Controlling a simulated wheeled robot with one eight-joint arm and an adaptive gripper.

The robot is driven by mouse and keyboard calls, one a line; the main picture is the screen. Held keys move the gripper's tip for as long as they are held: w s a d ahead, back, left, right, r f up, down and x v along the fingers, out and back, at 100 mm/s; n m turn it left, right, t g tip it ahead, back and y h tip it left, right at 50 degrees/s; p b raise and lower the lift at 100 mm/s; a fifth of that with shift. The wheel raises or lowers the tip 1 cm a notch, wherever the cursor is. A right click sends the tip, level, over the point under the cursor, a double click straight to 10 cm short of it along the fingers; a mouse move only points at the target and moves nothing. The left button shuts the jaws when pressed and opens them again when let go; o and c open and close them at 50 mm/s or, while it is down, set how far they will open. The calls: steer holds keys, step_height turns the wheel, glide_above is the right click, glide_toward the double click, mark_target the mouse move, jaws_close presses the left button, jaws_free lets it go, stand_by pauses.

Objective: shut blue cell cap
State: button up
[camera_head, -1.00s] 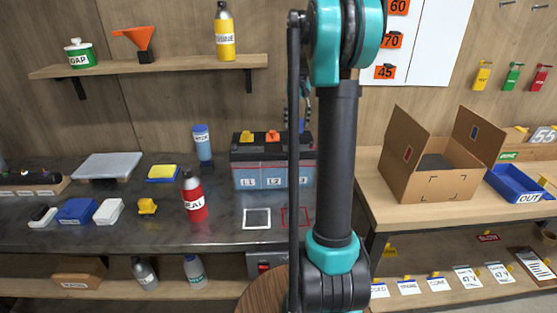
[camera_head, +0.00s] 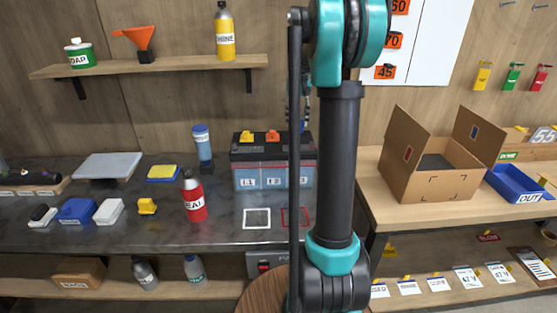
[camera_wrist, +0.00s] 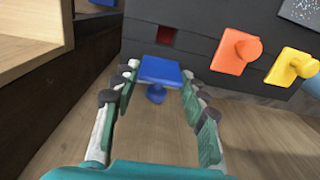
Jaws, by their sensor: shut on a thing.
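The blue cell cap (camera_wrist: 160,70) is a flat blue flap with a round knob, seen between my fingers in the wrist view. My gripper (camera_wrist: 158,88) is shut on it. A dark opening with red inside (camera_wrist: 167,36) shows uncovered just beyond the cap. The orange cap (camera_wrist: 236,52) and yellow cap (camera_wrist: 292,66) lie to the right in this view. In the head view the battery (camera_head: 262,178) stands at the back of the bench, with its yellow cap (camera_head: 247,136) and orange cap (camera_head: 272,136) on top. My arm hides its right side.
A red bottle (camera_head: 194,198) stands on the bench left of the battery, and a blue-capped bottle (camera_head: 203,145) stands behind. An open cardboard box (camera_head: 437,182) and a blue OUT tray (camera_head: 519,187) are on the right-hand table. A shelf (camera_head: 150,66) hangs above.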

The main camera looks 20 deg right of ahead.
steer(key=shift+s+r, duration=0.1)
steer(key=shift+s, duration=0.05)
steer(key=shift+s+a+r, duration=0.15)
steer(key=shift+s+r, duration=0.05)
steer(key=shift+s, duration=0.3)
steer(key=shift+s+a+r, duration=0.1)
steer(key=shift+s+a, duration=0.05)
steer(key=shift+s, duration=0.65)
steer(key=shift+s+a, duration=0.15)
steer(key=shift+s, duration=0.4)
